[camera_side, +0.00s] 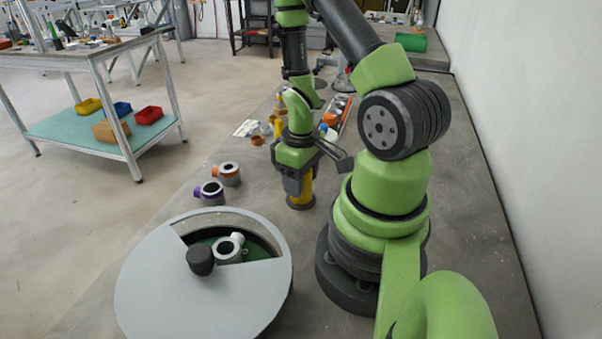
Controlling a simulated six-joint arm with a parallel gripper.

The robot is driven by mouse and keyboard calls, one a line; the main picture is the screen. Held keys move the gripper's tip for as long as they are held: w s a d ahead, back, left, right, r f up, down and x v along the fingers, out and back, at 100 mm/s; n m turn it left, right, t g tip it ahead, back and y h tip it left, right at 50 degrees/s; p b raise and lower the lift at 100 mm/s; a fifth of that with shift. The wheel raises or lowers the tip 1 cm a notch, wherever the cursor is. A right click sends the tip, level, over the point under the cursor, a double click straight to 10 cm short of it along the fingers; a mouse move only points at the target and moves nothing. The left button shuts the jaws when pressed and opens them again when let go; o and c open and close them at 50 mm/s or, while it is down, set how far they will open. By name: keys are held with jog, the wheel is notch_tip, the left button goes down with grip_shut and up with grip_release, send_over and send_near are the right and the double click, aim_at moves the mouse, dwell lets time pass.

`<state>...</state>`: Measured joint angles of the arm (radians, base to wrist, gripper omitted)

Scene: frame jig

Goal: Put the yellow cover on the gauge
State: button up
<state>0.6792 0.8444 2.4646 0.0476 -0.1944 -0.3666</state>
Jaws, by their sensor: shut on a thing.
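My gripper (297,182) points down at the middle of the bench and is shut on a yellow cylinder, which I take to be the yellow cover (305,187). A dark round flange (301,204) shows at its lower end, at or close to the bench top. I cannot tell whether the flange is part of the cover or a separate piece. Which thing is the gauge is not clear. A grey ring-topped body with an orange side port (228,173) and another with a purple port (210,192) stand to the left of my gripper.
A large grey round housing (160,285) is at the front left. A white-ported body (229,247) sits in its opening, beside a dark knob (200,260). Small orange, white and blue parts (328,131) lie behind my gripper. Bare bench lies between gripper and housing.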

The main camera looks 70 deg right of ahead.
jog(key=shift+f, duration=0.1)
dwell(0.3)
jog(key=o, duration=1.1)
jog(key=shift+o, duration=0.2)
jog(key=shift+r, duration=0.75)
jog(key=shift+r, duration=0.1)
jog(key=shift+r, duration=3.45)
